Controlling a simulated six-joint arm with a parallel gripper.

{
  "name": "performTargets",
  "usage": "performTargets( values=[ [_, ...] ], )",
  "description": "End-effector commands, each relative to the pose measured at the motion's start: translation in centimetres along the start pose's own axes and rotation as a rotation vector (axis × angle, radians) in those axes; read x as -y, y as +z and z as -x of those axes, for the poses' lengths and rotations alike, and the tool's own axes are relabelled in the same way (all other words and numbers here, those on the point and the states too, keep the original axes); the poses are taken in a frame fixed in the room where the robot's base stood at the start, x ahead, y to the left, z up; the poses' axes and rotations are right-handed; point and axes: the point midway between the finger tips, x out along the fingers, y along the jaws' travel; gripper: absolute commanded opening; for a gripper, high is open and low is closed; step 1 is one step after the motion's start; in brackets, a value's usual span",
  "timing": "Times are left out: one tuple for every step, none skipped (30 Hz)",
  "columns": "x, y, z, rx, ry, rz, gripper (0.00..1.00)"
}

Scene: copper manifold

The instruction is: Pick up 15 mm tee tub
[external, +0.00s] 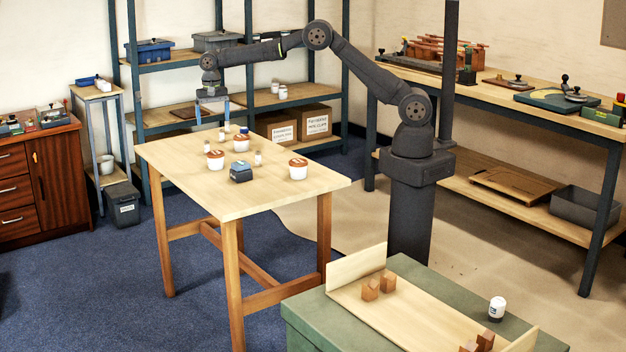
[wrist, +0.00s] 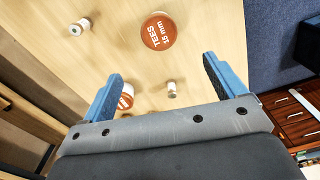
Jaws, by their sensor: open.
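The 15 mm tee tub (wrist: 158,32) is a round tub with an orange-brown lid lettered "TEES 15 mm", at the top of the wrist view. In the external view it appears to be the white tub at the front left (external: 215,161), though its lettering is too small to read there. My gripper (external: 212,113) hangs above the far left end of the table, apart from the tub. In the wrist view its blue fingers (wrist: 161,72) are spread, with nothing held. The tub lies beyond the fingertips, upright on the wood.
A second orange-lidded tub (wrist: 126,100) is partly hidden by the left finger. Small white containers (wrist: 80,27) (wrist: 172,89) stand nearby. Another tub (external: 298,171) and a dark blue box (external: 241,173) stand on the table (external: 285,203).

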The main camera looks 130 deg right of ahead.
Motion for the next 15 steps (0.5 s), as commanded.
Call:
performTargets(
  values=[
    [-0.1,0.1,-1.2,0.003,0.004,0.0,0.89],
    [-0.1,0.0,-1.9,0.002,0.004,0.001,0.89],
    [-0.1,0.1,-2.9,0.003,0.005,0.001,0.89],
    [-0.1,0.1,-3.5,0.003,0.005,0.001,0.89],
    [-0.1,0.1,-4.1,0.002,0.004,0.001,0.89],
    [-0.1,0.1,-5.0,0.002,0.004,0.001,0.89],
    [-0.1,0.1,-5.7,0.002,0.004,0.001,0.89],
    [-0.1,0.1,-6.4,0.003,0.005,0.001,0.89],
    [-0.1,0.1,-7.2,0.002,0.004,0.001,0.89],
    [-0.1,0.1,-7.7,0.002,0.003,0.001,0.89],
    [-0.1,0.1,-8.2,0.002,0.004,0.001,0.89],
    [-0.1,0.1,-8.8,0.002,0.003,0.001,0.89],
    [-0.1,0.0,-9.2,0.001,0.002,0.002,0.89],
    [-0.1,0.0,-9.5,0.001,0.002,0.002,0.89],
    [-0.1,0.0,-9.9,0.001,0.002,0.002,0.89]
  ],
)
